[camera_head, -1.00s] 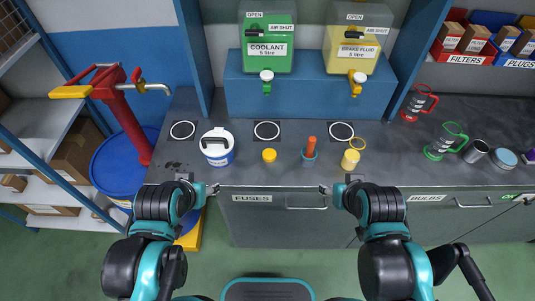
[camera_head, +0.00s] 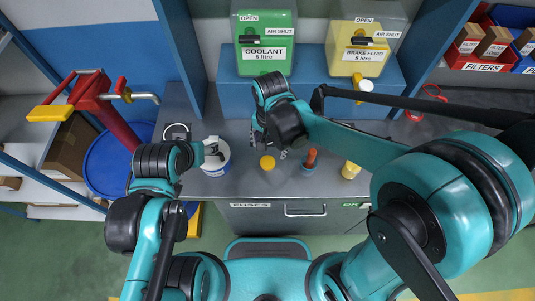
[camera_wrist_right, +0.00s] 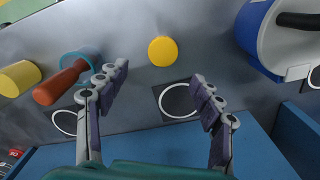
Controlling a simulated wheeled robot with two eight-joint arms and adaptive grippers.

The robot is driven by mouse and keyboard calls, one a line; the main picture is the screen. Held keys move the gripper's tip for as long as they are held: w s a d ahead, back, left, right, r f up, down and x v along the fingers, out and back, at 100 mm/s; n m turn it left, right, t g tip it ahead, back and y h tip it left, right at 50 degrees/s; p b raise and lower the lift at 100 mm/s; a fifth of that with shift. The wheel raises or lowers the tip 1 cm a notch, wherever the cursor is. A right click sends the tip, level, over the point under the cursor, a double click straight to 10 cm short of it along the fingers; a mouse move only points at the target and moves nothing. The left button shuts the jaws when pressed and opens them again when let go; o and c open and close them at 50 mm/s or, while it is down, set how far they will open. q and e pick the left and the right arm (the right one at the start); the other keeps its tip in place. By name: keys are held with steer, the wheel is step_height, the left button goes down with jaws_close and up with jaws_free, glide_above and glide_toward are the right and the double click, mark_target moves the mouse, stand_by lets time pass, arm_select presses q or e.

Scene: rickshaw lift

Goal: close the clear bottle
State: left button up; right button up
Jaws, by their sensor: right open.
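I cannot make out a clear bottle in these views. A round yellow cap-like disc (camera_head: 267,162) lies on the grey bench; it also shows in the right wrist view (camera_wrist_right: 162,51). My right gripper (camera_head: 268,145) is over the bench just behind the disc. In the right wrist view the gripper (camera_wrist_right: 161,75) is open and empty, with the disc beyond its fingertips, apart from them. My left gripper (camera_head: 211,148) is by the white-and-blue tub (camera_head: 217,160) at the bench's left; its fingers are too small to read.
An orange-handled tool in a blue holder (camera_head: 309,161) and a yellow cylinder (camera_head: 350,170) stand right of the disc. Green coolant (camera_head: 264,50) and yellow brake fluid (camera_head: 362,48) tanks stand behind on a blue shelf (camera_head: 390,92).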

mark_target(267, 162)
arm_select(q)
steer(key=shift+s, duration=0.15)
arm_select(e)
steer(key=shift+s, duration=0.1)
arm_select(q)
steer(key=shift+f+b, duration=0.4)
arm_select(e)
steer(key=shift+f, duration=1.3)
arm_select(q)
steer(key=shift+f+b, duration=0.95)
arm_select(e)
steer(key=f, duration=0.4)
steer(key=shift+s+a+f, duration=0.1)
steer(key=shift+a+f, duration=0.05)
steer(key=shift+a, duration=0.2)
arm_select(q)
steer(key=shift+f, duration=0.1)
arm_select(e)
steer(key=shift+f, duration=0.45)
steer(key=c, duration=0.8)
steer(key=shift+c, duration=0.2)
